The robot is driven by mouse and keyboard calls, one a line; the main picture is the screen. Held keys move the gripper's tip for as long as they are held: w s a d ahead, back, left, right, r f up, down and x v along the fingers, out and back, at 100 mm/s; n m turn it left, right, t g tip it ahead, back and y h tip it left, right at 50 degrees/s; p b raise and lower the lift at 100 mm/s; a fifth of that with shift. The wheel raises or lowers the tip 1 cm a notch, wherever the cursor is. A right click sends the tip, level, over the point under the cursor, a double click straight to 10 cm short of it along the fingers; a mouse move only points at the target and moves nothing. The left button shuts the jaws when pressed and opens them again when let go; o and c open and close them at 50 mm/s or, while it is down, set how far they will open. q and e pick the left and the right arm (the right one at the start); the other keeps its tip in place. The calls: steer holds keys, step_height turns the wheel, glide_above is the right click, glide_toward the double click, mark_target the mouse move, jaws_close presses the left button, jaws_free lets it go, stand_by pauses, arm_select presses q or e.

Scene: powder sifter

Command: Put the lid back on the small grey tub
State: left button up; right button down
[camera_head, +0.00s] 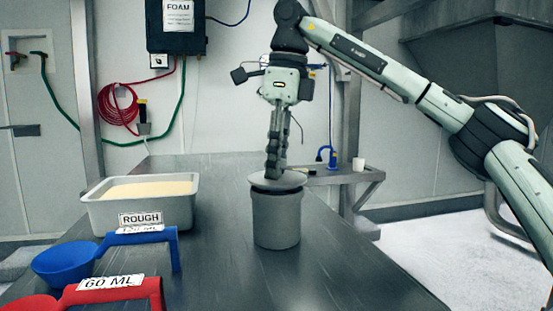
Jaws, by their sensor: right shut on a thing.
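The small grey tub (277,222) stands upright on the metal table. Its grey lid (292,181) is at the tub's mouth, held from above by my right gripper (274,173). The fingers point straight down and are shut on the lid's middle. The lid looks roughly level and covers the top of the tub; I cannot tell whether it is fully seated. My left gripper is not in view.
A metal tray (142,214) of pale powder, labelled ROUGH, stands left of the tub. A blue scoop (68,262) and a red scoop (112,291) lie at the front left. The table (350,275) is clear to the tub's right and front.

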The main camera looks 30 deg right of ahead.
steer(key=shift+p, duration=0.55)
stand_by(0.9)
steer(key=shift+f+p, duration=0.15)
steer(key=shift+p, duration=0.3)
stand_by(1.2)
steer(key=c, duration=1.1)
jaws_free()
steer(key=shift+c, duration=0.2)
steer(key=o, duration=0.5)
